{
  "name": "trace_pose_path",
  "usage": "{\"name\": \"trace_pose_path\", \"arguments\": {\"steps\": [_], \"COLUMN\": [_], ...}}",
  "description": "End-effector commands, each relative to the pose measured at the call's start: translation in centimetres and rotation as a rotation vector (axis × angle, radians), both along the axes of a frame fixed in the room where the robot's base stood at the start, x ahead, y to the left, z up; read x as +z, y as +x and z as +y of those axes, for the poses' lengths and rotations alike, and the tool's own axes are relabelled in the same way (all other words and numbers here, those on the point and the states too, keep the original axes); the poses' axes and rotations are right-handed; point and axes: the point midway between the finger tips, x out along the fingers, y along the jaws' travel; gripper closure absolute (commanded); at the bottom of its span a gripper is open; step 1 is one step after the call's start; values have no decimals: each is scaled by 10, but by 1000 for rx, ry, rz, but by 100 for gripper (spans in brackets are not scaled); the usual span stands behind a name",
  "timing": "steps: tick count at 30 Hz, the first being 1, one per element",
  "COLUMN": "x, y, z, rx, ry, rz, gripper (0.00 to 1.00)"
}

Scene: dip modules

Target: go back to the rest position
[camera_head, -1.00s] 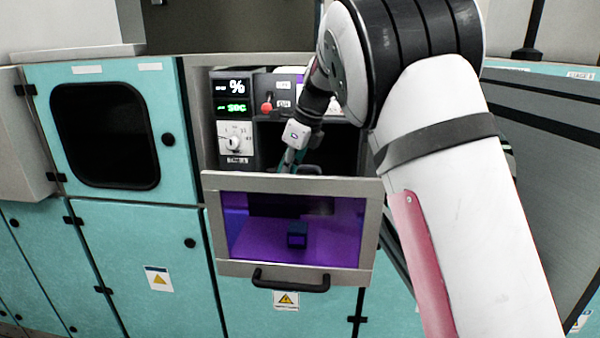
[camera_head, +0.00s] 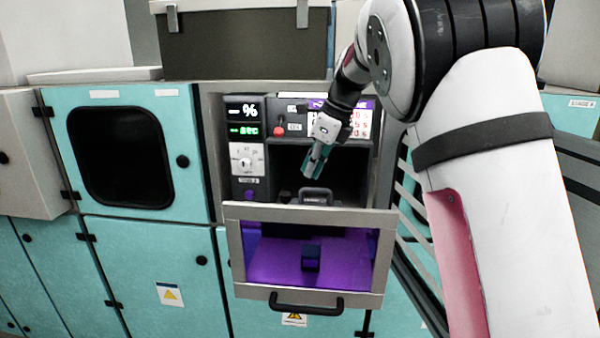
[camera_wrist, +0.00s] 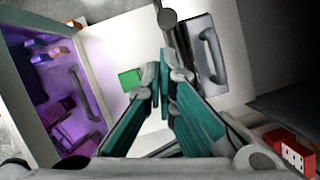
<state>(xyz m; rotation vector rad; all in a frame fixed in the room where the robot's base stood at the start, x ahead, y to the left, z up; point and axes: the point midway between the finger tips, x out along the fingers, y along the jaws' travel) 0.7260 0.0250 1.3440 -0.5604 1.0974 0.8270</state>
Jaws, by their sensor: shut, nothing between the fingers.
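My gripper (camera_head: 312,168) has teal fingers and is in front of the dark opening of the middle cabinet unit, above the glass-fronted drawer. In the wrist view my gripper (camera_wrist: 163,65) has its fingertips together with nothing between them. The drawer (camera_head: 235,262) has a grey frame, a clear front and purple light inside. A small dark cube (camera_head: 311,258) shows through the front. The gripper's tips are apart from the drawer frame in the head view.
A control panel (camera_head: 246,160) with a dial and lit readouts is left of the opening. The drawer's black handle (camera_head: 305,303) projects forward. A grey block with a handle (camera_wrist: 207,60) and a red part (camera_wrist: 292,152) show in the wrist view. A teal door with a dark window (camera_head: 125,155) is at left.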

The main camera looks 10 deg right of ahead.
Motion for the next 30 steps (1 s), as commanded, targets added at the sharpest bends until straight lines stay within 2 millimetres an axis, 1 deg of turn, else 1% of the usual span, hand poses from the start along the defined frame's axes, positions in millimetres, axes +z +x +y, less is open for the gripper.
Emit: {"name": "trace_pose_path", "arguments": {"steps": [1,7,11,14,15,20,24,30], "x": [6,16,27,36,39,43,39,22], "y": [-7,-19,-40,-68,-80,-130,-175,-229], "z": [-3,-10,-15,-19,-20,-21,-20,-19], "rx": [-1,33,159,321,391,682,947,1294], "ry": [0,-7,-37,-84,-106,-216,-334,-514], "rz": [0,-16,-77,-146,-177,-291,-381,-468], "gripper": [100,100,100,100,100,100,100,100]}}
